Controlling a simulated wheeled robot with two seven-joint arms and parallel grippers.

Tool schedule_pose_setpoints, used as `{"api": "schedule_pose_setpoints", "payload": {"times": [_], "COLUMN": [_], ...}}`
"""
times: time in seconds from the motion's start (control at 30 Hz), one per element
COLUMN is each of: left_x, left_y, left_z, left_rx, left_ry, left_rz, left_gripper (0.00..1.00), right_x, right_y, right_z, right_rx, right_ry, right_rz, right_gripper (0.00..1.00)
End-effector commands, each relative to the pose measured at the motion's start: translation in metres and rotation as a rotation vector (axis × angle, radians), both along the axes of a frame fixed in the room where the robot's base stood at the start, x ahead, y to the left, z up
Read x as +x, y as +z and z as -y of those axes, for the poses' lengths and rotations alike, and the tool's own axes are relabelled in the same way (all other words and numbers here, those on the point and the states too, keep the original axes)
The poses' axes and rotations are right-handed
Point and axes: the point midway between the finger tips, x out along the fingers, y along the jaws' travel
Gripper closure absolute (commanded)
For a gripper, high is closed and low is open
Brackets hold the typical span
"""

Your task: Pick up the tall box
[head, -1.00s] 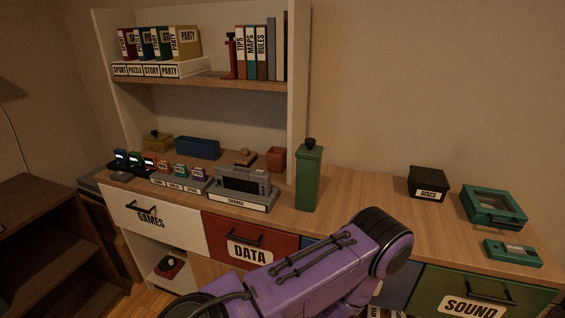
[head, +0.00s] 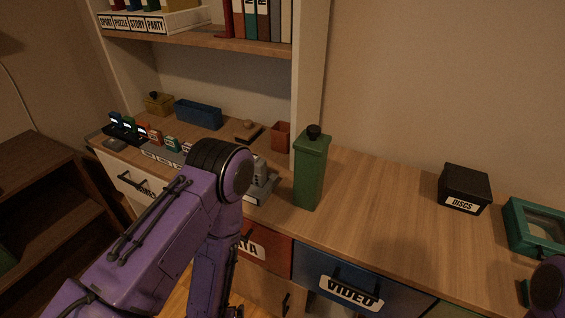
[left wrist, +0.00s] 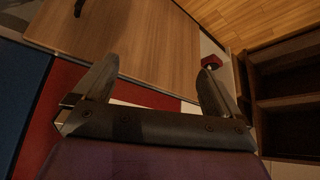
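The tall box (head: 311,172) is green, with a dark knob on its lid. A purple arm part shows at the right edge of the head view, but my right gripper does not.
A black DISCS box (head: 464,189) and a teal case (head: 535,228) stand on the counter (head: 385,215) to the right. The counter right of the tall box is clear.

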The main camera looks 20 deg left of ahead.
Motion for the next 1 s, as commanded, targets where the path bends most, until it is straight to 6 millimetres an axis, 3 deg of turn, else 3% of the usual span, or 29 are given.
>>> {"api": "schedule_pose_setpoints", "payload": {"times": [0.03, 0.1, 0.2, 0.3, 0.4, 0.53, 0.8, 1.0], "left_x": [0.043, 0.096, 0.147, 0.176, 0.191, 0.207, 0.25, 0.284], "left_y": [0.056, 0.124, 0.213, 0.287, 0.341, 0.366, 0.364, 0.365], "left_z": [0.014, 0.036, 0.062, 0.082, 0.097, 0.105, 0.108, 0.109], "left_rx": [0.008, 0.038, 0.093, 0.152, 0.199, 0.221, 0.221, 0.22], "left_ry": [-0.081, -0.198, -0.32, -0.397, -0.443, -0.459, -0.462, -0.459], "left_rz": [0.133, 0.337, 0.59, 0.799, 0.95, 1.023, 1.022, 1.02], "left_gripper": [0.02, 0.02, 0.02, 0.02, 0.02, 0.02, 0.02, 0.02], "right_x": [0.0, 0.0, 0.0, 0.0, 0.0, 0.0, 0.0, 0.0], "right_y": [0.032, 0.056, 0.081, 0.095, 0.103, 0.11, 0.123, 0.146], "right_z": [0.0, 0.0, 0.0, 0.0, 0.0, 0.0, 0.0, 0.0], "right_rx": [0.0, 0.0, -0.001, -0.001, 0.0, -0.001, -0.001, -0.001], "right_ry": [0.0, 0.0, -0.001, -0.001, 0.0, 0.0, 0.0, 0.0], "right_rz": [-0.001, -0.001, -0.002, -0.002, -0.001, 0.0, 0.0, 0.0], "right_gripper": [0.0, 0.0, 0.0, 0.0, 0.0, 0.0, 0.0, 0.0]}}
